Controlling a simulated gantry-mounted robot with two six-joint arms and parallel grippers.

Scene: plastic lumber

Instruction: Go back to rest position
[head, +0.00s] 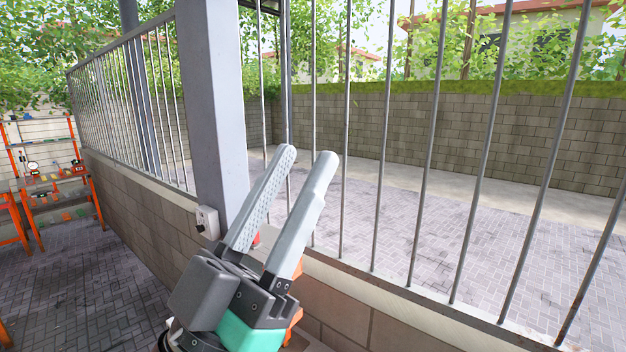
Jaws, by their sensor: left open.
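My left gripper (306,156) is raised in the middle of the head view, its two long grey fingers pointing up and to the right. The fingers are apart and nothing is between them. It shows in front of a grey post and a barred fence. My right gripper is not in view.
A low brick wall (130,196) with metal bars runs behind the gripper, with a grey post (212,110) and a white socket box (207,222). An orange shelf (60,190) with small items stands at far left. Paved floor (85,285) at lower left looks clear.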

